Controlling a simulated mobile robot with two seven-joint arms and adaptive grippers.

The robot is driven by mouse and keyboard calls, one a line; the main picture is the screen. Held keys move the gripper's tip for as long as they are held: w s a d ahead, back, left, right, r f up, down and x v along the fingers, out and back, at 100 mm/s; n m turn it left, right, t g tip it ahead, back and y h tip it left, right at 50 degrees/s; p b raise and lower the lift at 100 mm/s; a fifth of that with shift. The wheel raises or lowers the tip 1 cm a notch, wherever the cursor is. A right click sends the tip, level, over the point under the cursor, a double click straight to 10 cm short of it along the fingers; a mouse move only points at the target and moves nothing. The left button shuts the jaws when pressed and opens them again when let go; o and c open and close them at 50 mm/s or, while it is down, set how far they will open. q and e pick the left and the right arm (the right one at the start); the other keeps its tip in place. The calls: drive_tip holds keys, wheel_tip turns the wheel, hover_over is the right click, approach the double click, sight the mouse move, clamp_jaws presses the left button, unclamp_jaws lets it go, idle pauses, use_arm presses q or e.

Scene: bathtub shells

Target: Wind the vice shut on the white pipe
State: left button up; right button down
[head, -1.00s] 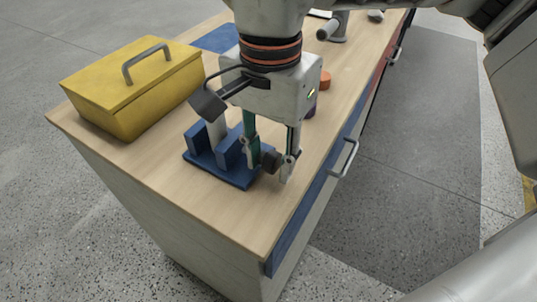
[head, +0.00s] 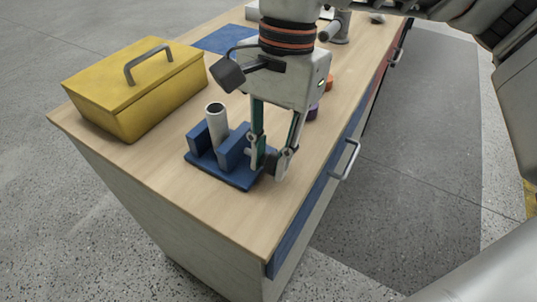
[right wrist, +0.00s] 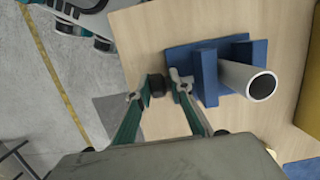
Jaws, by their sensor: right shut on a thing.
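The blue vice (head: 234,180) stands on the bench top, with two upright blue jaws on a flat base. The white pipe (head: 217,128) stands upright between the jaws; the right wrist view shows its open end (right wrist: 262,86). I cannot tell whether both jaws touch it. The vice's black knob (right wrist: 157,86) sticks out on the side by the bench's drawer edge. My right gripper (head: 267,172) points down there, its fingers on either side of the knob and shut on it. The fingers partly hide the knob in the head view. My left gripper is not in view.
A yellow toolbox (head: 135,88) with a grey handle stands left of the vice. A blue mat (head: 220,40), an orange object (head: 329,80) and a purple one (head: 313,111) lie farther back. The bench's front corner is clear. A drawer handle (head: 346,159) sticks out at right.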

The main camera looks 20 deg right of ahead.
drive_tip(key=g+y, duration=0.1)
drive_tip(key=y, duration=0.1)
drive_tip(key=g+b, duration=0.1)
drive_tip(key=shift+d+f+g+y, duration=0.3)
drive_tip(key=shift+d+y, duration=0.05)
drive_tip(key=shift+y, duration=0.05)
drive_tip(key=shift+y+b, duration=0.3)
drive_tip(key=shift+d+g+y+b, duration=0.1)
drive_tip(key=shift+g+y+b, duration=0.4)
drive_tip(key=shift+g, duration=0.1)
drive_tip(key=shift+w+g+y+b, duration=0.1)
drive_tip(key=shift+g+y+b, duration=0.2)
drive_tip(key=shift+y+b, duration=0.15)
drive_tip(key=shift+r+y, duration=0.1)
drive_tip(key=shift+y, duration=0.15)
drive_tip(key=shift+r+g, duration=0.1)
drive_tip(key=shift+g, duration=0.2)
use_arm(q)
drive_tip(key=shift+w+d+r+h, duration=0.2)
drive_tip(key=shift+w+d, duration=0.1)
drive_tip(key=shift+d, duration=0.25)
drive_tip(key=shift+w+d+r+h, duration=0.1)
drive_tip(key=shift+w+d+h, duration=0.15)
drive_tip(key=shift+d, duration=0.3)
